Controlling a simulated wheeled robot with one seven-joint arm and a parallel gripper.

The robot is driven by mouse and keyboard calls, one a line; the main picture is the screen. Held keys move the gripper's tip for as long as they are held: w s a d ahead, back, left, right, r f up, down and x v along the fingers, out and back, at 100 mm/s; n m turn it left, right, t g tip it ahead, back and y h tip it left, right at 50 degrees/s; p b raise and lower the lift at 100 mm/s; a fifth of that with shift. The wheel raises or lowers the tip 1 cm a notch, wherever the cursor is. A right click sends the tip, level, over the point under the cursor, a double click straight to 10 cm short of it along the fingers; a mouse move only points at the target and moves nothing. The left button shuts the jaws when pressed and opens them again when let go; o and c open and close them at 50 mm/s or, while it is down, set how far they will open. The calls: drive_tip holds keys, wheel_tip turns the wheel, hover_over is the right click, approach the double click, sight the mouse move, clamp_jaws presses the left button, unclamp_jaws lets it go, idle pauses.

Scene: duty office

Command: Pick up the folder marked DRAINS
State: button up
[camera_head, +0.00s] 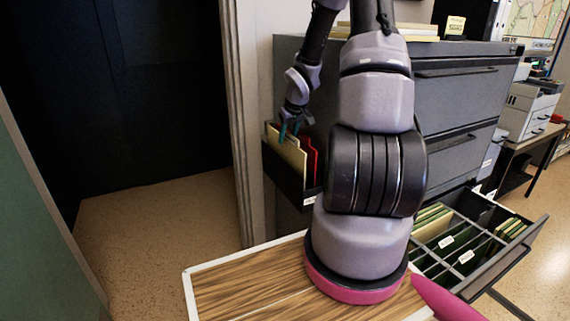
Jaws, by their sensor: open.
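No folder marking can be read at this size, so I cannot tell which folder is marked DRAINS. A black holder (284,178) on the cabinet's left side has a cream folder (290,156) and a red folder (311,158) standing in it. My gripper (289,131) points down with its teal fingers open, at the top edge of the cream folder. I cannot tell whether the fingers straddle or touch it. An open drawer (512,243) at lower right has more green and cream folders (432,222) in compartments with small white labels.
The grey filing cabinet (466,95) stands behind my arm, with papers (410,30) on top. Its open drawer juts out to the right. A printer (530,108) stands on a table at far right. A dark doorway (150,90) and clear floor (160,225) lie to the left.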

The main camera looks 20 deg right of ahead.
drive_tip(key=x, duration=0.3)
drive_tip(key=shift+w+f, duration=0.1)
drive_tip(key=shift+f, duration=0.1)
clamp_jaws()
idle(1.3)
